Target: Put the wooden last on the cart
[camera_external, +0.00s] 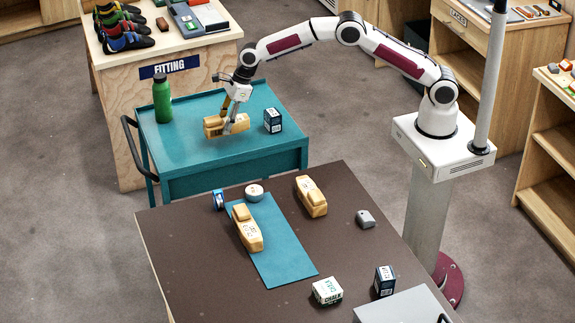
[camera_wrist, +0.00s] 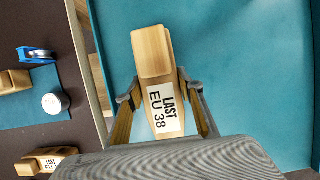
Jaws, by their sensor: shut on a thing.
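My gripper (camera_external: 228,122) is shut on a wooden last (camera_external: 212,125) over the teal cart (camera_external: 185,150). In the wrist view the fingers (camera_wrist: 158,95) press on both sides of this last (camera_wrist: 152,50), whose white label reads LAST EU 38. The last lies level, at or just above the cart top; I cannot tell whether it touches. The cart's teal top (camera_wrist: 250,70) spreads around it. Two more wooden lasts are on the brown table: one (camera_external: 247,230) on a blue mat, one (camera_external: 312,196) to its right.
On the cart, a green bottle (camera_external: 162,98) stands at the left and a dark box (camera_external: 273,121) just right of the held last. The front of the cart top is clear.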

